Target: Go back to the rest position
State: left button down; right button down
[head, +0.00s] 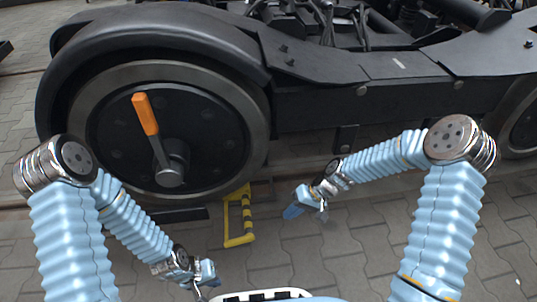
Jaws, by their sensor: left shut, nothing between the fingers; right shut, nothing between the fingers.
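My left gripper (204,279) is at the lower left of the head view, low in front of the wheel, shut and empty. My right gripper (306,205) is right of the middle, in front of the bogie frame, shut and empty. Both arms are bent at the elbow, with the forearms angled inward. Neither gripper touches anything that I can see.
A black tram bogie (400,100) fills the back, with a large wheel (222,85) at the left. An orange-handled tool (146,115) stands at the wheel's hub. A yellow and black wheel chock or bracket (240,238) is on the paving between the grippers. Grey paving (340,262) is clear at front.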

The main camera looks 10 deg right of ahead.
jog(key=s+a+f+m+h, duration=0.15)
jog(key=s+f, duration=0.25)
jog(key=s, duration=0.4)
jog(key=s+d+f+m+h, duration=0.1)
jog(key=s+f+h, duration=0.1)
jog(key=s+f, duration=0.35)
notch_tip(320, 180, up, 14)
jog(key=s+t+p, duration=0.1)
jog(key=s+p, duration=0.1)
jog(key=p, duration=1)
jog(key=shift+s+a+f+p, duration=0.2)
jog(key=shift+s+a+p, duration=0.1)
jog(key=shift+a, duration=0.1)
